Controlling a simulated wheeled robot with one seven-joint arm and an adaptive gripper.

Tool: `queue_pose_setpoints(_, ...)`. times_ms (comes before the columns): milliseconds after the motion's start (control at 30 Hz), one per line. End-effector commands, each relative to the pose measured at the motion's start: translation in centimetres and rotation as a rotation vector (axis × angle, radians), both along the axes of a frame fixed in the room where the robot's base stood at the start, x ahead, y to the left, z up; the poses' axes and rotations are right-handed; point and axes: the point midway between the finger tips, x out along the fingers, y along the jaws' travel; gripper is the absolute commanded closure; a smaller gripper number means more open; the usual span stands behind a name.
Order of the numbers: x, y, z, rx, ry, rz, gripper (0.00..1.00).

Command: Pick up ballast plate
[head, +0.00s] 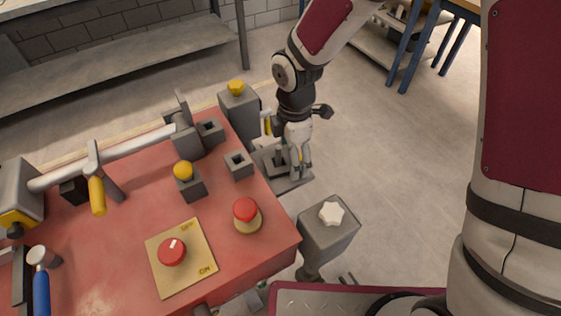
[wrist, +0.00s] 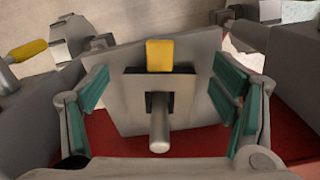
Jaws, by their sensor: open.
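A flat grey plate (wrist: 112,108), which looks like the ballast plate, lies between my fingers in the wrist view. It has a raised square piece with a dark opening, a round metal peg (wrist: 159,135) and a yellow block (wrist: 160,55). In the head view, a grey plate (head: 292,183) shows low beside the red bench's right edge, partly hidden by my gripper (head: 300,166). In the wrist view my gripper (wrist: 170,108) is open, with teal pads on both sides of the peg and apart from it. I cannot tell whether the fingers touch the plate.
The red bench top (head: 120,235) is left of my gripper, with a red button (head: 246,210), a red dial (head: 172,251) and small grey sockets. A grey post with a white knob (head: 331,212) stands nearby in front. A yellow-topped grey block (head: 237,97) stands behind. Floor at right is clear.

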Motion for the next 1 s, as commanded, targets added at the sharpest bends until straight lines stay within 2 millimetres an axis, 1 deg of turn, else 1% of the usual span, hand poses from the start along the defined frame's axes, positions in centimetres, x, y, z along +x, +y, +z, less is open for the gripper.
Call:
queue_pose_setpoints(33, 0.0, 0.0, 0.0, 0.0, 0.0, 0.0, 0.2)
queue_pose_setpoints(67, 0.0, 0.0, 0.0, 0.0, 0.0, 0.0, 0.27)
queue_pose_setpoints(100, 0.0, 0.0, 0.0, 0.0, 0.0, 0.0, 0.36)
queue_pose_setpoints(167, 0.0, 0.0, 0.0, 0.0, 0.0, 0.0, 0.49)
queue_pose_setpoints(200, 0.0, 0.0, 0.0, 0.0, 0.0, 0.0, 0.59)
queue_pose_setpoints(267, 0.0, 0.0, 0.0, 0.0, 0.0, 0.0, 0.72)
queue_pose_setpoints(533, 0.0, 0.0, 0.1, 0.0, -0.001, -0.001, 0.73)
queue_pose_setpoints(667, 0.1, 0.0, 1.0, 0.001, -0.003, -0.002, 0.73)
queue_pose_setpoints(767, 0.1, 0.0, 2.5, 0.002, -0.005, -0.003, 0.73)
queue_pose_setpoints(1000, 0.1, 0.0, 7.1, 0.002, -0.005, -0.003, 0.73)
